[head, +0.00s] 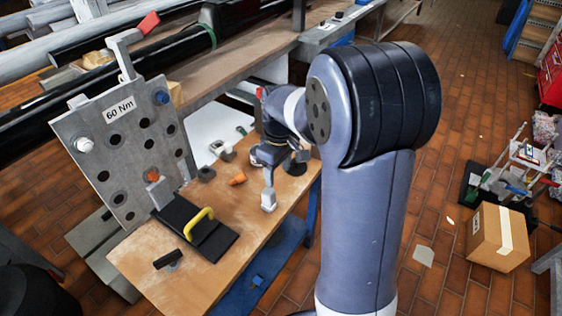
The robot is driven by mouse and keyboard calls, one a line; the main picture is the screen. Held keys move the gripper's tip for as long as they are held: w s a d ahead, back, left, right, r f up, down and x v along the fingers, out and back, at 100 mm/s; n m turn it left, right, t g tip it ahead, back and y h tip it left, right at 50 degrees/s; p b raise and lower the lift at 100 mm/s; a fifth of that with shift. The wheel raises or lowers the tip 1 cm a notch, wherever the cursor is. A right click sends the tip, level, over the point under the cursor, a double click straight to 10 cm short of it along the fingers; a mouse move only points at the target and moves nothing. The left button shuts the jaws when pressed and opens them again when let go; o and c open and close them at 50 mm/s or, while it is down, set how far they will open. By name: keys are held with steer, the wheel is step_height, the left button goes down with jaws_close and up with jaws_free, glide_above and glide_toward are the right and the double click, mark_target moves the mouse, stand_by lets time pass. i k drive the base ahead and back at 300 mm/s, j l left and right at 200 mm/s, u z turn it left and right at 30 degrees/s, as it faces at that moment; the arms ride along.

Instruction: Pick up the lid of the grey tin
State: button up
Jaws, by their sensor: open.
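My gripper (284,182) reaches down over the wooden bench top, right of its middle. Its jaws are open, with one pale fingertip low at the front and the other farther back. A dark, low object (292,168) shows partly behind and between the fingers; I cannot tell whether it is the grey tin or its lid, or whether the gripper touches it. Small grey pieces (228,154) lie farther back on the bench. No grey tin with a lid can be made out clearly; my arm covers part of the bench's right side.
A grey upright plate (98,150) with holes and a "60 Nm" label stands at the bench's left. A black block with a yellow handle (200,221), an orange piece (237,179) and a black cylinder (168,259) lie on the bench (215,278). A cardboard box (497,238) stands on the floor.

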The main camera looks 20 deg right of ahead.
mark_target(296, 170)
steer(key=i+l+u, duration=0.15)
steer(key=l+u, duration=0.15)
steer(key=i+l+u, duration=0.15)
steer(key=l+u, duration=0.45)
steer(key=l, duration=0.2)
steer(key=l+u, duration=0.35)
steer(key=i+l, duration=0.05)
steer(key=l, duration=0.05)
